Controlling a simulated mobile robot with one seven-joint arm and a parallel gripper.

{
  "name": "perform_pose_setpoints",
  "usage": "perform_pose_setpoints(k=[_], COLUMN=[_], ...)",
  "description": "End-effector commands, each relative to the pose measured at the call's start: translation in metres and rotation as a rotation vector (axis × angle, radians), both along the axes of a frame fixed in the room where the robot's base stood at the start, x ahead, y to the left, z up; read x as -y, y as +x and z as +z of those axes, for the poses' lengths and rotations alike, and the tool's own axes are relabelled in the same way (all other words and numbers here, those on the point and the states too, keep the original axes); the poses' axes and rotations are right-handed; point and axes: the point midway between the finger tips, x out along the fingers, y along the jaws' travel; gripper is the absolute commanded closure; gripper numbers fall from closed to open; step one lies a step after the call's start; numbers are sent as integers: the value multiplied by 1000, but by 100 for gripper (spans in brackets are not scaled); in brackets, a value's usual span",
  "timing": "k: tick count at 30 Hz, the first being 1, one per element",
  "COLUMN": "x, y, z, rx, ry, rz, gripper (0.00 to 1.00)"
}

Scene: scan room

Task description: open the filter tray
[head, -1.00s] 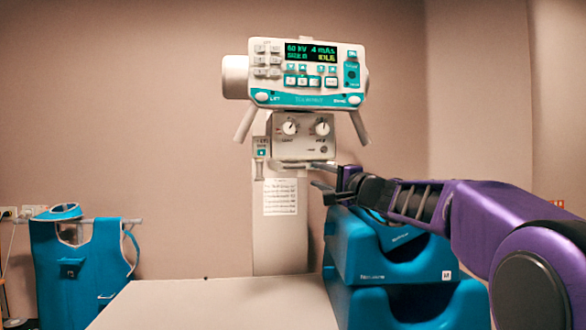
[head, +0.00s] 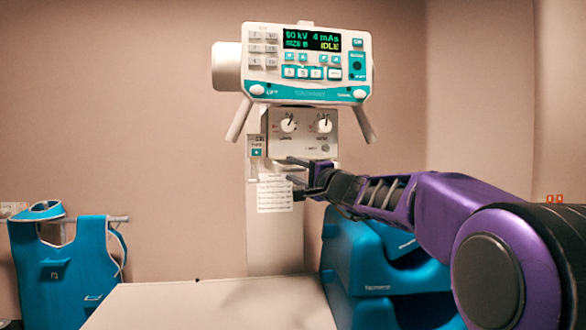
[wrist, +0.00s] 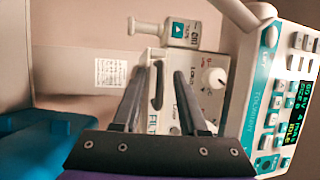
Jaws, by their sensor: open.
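The filter tray (wrist: 153,122) is a pale front with the letters "FILT" and a dark bar handle (wrist: 157,88), on the underside end of the collimator box (wrist: 205,98). In the head view the gripper covers most of the tray below the collimator box (head: 306,145). My gripper (head: 291,170) is open and empty, pointing left just under the two-knob panel. In the wrist view my gripper (wrist: 160,74) has one finger on each side of the handle in the picture. I cannot tell whether the fingers touch it or how deep they reach.
The control console (head: 304,64) with its lit display overhangs the work area, with angled handlebars below it. Blue positioning blocks (head: 370,262) stand under my arm. A pale table (head: 215,305) lies in front. A blue apron (head: 65,270) hangs at left.

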Motion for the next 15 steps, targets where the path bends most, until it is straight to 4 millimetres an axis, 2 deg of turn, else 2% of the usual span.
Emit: perform_pose_setpoints(k=[6, 12, 13, 15], x=[0, 0, 0, 0], y=[0, 0, 0, 0], z=[0, 0, 0, 0], rx=[0, 1, 1, 1], ry=[0, 1, 1, 1], rz=[0, 0, 0, 0], gripper=[60, 96, 100, 100])
